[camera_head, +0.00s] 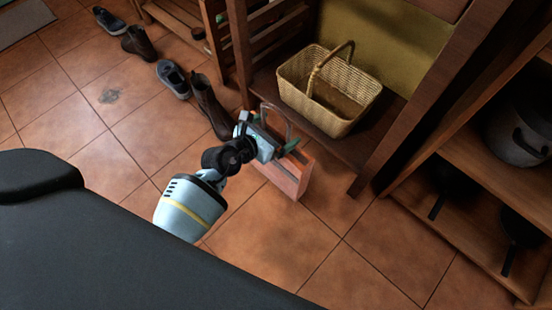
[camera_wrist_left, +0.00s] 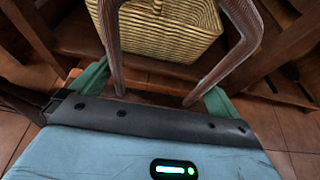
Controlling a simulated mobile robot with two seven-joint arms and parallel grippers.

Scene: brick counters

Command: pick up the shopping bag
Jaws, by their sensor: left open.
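The shopping bag (camera_head: 291,176) is an orange-pink upright bag on the tiled floor, in front of the wooden shelf unit. Its looped handle stands up above it, and my gripper partly hides its top. In the left wrist view the brown-grey handle (camera_wrist_left: 238,52) rises on two sides between the fingers. My left gripper (camera_head: 268,131) is at the top of the bag with its green fingers spread wide. The fingers also show in the left wrist view (camera_wrist_left: 155,86), one at each side of the handle. I cannot tell whether they touch it. My right gripper is not in view.
A wicker basket (camera_head: 328,92) stands on the low shelf just behind the bag. A brown boot (camera_head: 211,105) and several other shoes lie to the left. A pot (camera_head: 516,135) and pans sit on the right shelves (camera_head: 470,190). The floor in front is clear.

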